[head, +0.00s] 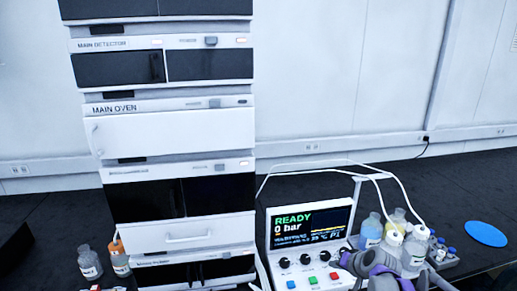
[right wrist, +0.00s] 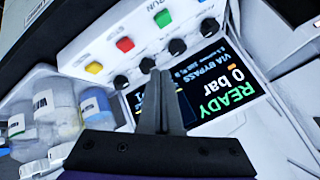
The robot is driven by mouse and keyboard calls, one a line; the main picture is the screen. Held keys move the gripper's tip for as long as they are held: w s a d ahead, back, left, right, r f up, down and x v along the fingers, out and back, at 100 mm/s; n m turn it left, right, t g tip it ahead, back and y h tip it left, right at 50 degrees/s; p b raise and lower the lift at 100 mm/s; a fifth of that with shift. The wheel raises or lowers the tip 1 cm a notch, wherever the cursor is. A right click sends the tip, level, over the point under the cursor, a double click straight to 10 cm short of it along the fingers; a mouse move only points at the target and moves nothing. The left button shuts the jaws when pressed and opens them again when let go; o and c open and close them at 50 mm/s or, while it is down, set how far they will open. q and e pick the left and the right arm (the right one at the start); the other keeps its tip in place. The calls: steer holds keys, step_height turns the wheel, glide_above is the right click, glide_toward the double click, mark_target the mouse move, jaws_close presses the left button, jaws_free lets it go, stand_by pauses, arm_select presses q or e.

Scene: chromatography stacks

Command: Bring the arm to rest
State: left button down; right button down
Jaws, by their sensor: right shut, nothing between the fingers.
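My right gripper (head: 338,260) is at the lower right of the head view, in front of the right side of the control box (head: 262,240). In the right wrist view its two grey fingers (right wrist: 159,74) are together, with nothing between them. They overlap the box's screen and knobs in that picture; I cannot tell whether they touch the box. The screen (head: 310,221) reads READY and 0 bar, and it also shows upside down in the wrist view (right wrist: 215,88). My left gripper is not in view.
The tall instrument stack (head: 178,132) stands left of the box. Bottles, including a blue one (head: 371,229) and a white-capped one (head: 414,258), crowd near my right gripper, with white tubes (head: 300,165) arching above. A blue disc (head: 486,234) lies at right. Bottles (head: 89,264) stand at lower left.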

steer(key=s+a+r+n+g+p, duration=0.15)
steer(key=s+a, duration=0.25)
steer(key=s, duration=0.4)
steer(key=s+a+r+n, duration=0.15)
steer(key=s+a, duration=0.25)
steer(key=s, duration=0.4)
steer(key=s+f+n+h, duration=0.1)
steer(key=s, duration=0.7)
steer(key=s+a+f+n+g+h, duration=0.1)
steer(key=s, duration=0.7)
steer(key=shift+s+a+f+p, duration=0.25)
steer(key=shift+s+f+p, duration=0.05)
steer(key=shift+s+p, duration=0.15)
steer(key=shift+g, duration=0.25)
